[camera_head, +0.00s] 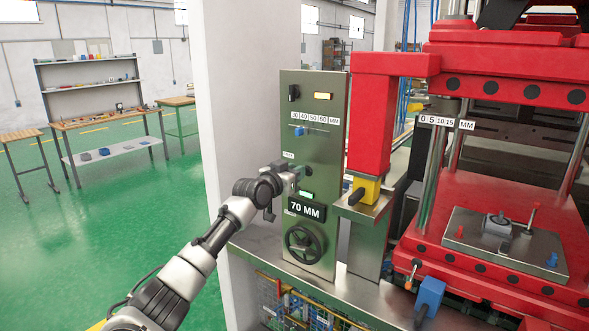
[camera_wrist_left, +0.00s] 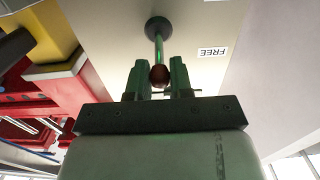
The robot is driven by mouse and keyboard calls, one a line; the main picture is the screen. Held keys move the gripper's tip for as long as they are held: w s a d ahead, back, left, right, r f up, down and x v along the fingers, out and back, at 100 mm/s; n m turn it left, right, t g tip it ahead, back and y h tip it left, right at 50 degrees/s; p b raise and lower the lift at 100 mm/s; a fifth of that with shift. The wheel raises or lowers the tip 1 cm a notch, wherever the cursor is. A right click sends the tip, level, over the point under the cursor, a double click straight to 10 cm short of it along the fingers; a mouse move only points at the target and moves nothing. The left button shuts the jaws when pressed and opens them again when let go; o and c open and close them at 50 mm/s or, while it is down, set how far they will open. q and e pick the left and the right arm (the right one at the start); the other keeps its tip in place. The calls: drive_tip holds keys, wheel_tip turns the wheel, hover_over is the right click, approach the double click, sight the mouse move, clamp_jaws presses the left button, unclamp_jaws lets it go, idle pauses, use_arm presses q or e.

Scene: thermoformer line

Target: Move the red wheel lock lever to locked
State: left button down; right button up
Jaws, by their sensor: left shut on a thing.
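The wheel lock lever shows in the left wrist view as a thin rod with a dark red ball knob (camera_wrist_left: 160,75), standing out from a round dark base on the panel. A FREE label (camera_wrist_left: 212,52) is on the panel beside that base. My left gripper (camera_wrist_left: 159,72) has its fingers on both sides of the knob and is shut on it. In the head view my left gripper (camera_head: 297,175) is at the steel control panel (camera_head: 318,107), above the 70 MM display (camera_head: 305,209), and hides most of the lever. My right gripper is not in view.
A black handwheel (camera_head: 304,244) is low on the panel. A blue slider (camera_head: 298,131) sits under a millimetre scale above my gripper. The red press frame (camera_head: 372,120) stands close on the right, and a white pillar (camera_head: 238,110) on the left.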

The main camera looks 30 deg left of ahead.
use_arm(q)
drive_tip(key=shift+f, duration=0.4)
drive_tip(key=shift+s+f+b, duration=0.25)
drive_tip(key=shift+f+b, duration=0.45)
drive_tip(key=shift+f, duration=0.25)
drive_tip(key=shift+w+f+b, duration=0.1)
drive_tip(key=shift+f+b, duration=0.8)
drive_tip(key=shift+b, duration=0.1)
